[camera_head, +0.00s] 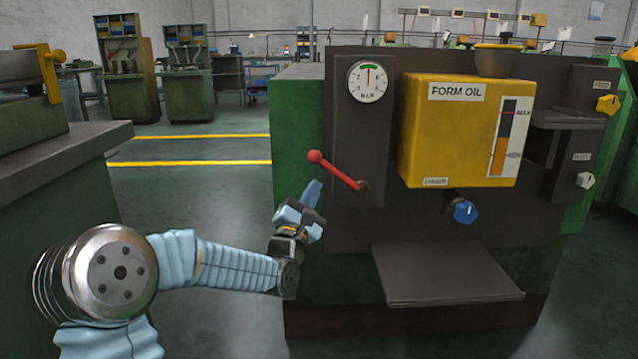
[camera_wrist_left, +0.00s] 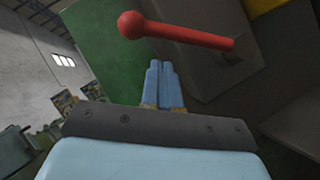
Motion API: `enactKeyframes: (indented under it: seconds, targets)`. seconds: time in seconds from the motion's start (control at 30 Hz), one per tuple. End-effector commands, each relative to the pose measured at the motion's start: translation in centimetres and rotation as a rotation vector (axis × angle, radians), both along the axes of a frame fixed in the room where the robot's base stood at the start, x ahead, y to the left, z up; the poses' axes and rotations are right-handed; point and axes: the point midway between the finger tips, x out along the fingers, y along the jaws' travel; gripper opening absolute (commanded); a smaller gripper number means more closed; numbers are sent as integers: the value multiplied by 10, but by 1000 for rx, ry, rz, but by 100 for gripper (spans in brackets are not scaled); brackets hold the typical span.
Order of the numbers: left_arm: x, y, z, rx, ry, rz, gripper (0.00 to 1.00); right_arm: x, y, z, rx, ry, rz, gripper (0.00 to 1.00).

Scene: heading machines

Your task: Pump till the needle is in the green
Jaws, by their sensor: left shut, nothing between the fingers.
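A round white gauge (camera_head: 367,82) sits at the top left of the machine's dark panel. Its red needle points straight up, within the green band at the top of the dial. Below it a red pump lever (camera_head: 336,171) with a ball end slants up to the left from its pivot. The lever also shows in the left wrist view (camera_wrist_left: 180,33), beyond the fingertips. My left gripper (camera_head: 313,190) is shut and empty, just below the lever and apart from it; its closed fingers show in the left wrist view (camera_wrist_left: 161,85). My right gripper is not in view.
A yellow FORM OIL tank (camera_head: 458,130) with a level strip is right of the gauge. A blue knob (camera_head: 464,212) is below it, above a protruding grey shelf (camera_head: 445,274). A grey-topped bench (camera_head: 60,160) stands at left. The floor between is clear.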

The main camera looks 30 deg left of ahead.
Motion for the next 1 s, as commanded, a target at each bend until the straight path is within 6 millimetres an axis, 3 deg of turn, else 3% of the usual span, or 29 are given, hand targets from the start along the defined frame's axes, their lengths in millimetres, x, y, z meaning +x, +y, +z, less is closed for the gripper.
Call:
enactKeyframes:
  seconds: [0.23, 1.0]
  targets:
    - [11, -10, 19, 0, -1, 1, 0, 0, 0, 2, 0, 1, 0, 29]
    - [13, -13, 27, 53, 31, 0, 0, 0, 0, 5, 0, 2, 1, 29]
